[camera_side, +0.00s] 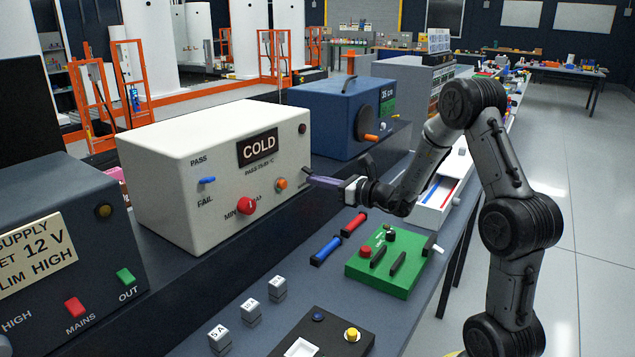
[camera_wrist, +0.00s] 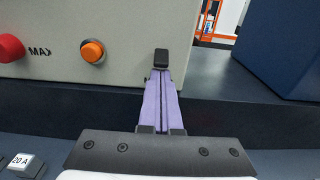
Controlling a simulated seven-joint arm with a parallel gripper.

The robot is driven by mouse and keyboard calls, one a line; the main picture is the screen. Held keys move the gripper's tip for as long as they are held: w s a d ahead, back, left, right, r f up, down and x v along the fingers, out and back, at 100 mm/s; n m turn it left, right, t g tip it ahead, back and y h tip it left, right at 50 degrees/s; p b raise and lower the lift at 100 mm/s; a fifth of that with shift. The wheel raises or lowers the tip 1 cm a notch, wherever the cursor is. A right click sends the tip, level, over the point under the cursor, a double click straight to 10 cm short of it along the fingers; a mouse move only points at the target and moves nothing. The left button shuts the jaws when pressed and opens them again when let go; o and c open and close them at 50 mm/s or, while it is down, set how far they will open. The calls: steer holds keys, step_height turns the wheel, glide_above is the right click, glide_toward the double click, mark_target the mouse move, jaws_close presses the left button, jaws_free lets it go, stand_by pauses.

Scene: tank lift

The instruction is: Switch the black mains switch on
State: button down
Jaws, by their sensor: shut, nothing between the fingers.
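The black mains switch (camera_wrist: 161,58) shows in the wrist view as a small dark block near the right end of the white box's front. In the side view, its place is by the tip of my gripper (camera_side: 313,179), and I cannot make out its setting. My gripper's purple fingers (camera_wrist: 160,76) are shut together and empty. Their tips are right at the lower edge of the switch in the wrist view. I cannot tell whether they touch it. The white box (camera_side: 185,160) carries a display reading COLD (camera_side: 258,148).
A blue machine (camera_side: 335,115) stands behind. A green board (camera_side: 385,262), a red handle (camera_side: 353,225) and a blue handle (camera_side: 326,250) lie on the bench in front.

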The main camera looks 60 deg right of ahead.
mark_target(312, 173)
steer(key=shift+s+r+g, duration=0.2)
steer(key=shift+r+g, duration=0.4)
steer(key=shift+g, duration=0.4)
steer(key=r+g, duration=0.1)
steer(key=g, duration=0.2)
steer(key=shift+s+r, duration=0.15)
steer(key=shift+r, duration=0.25)
stand_by(0.5)
steer(key=shift+r, duration=0.95)
steer(key=r+v, duration=0.1)
steer(key=v, duration=0.8)
steer(key=shift+r, duration=0.25)
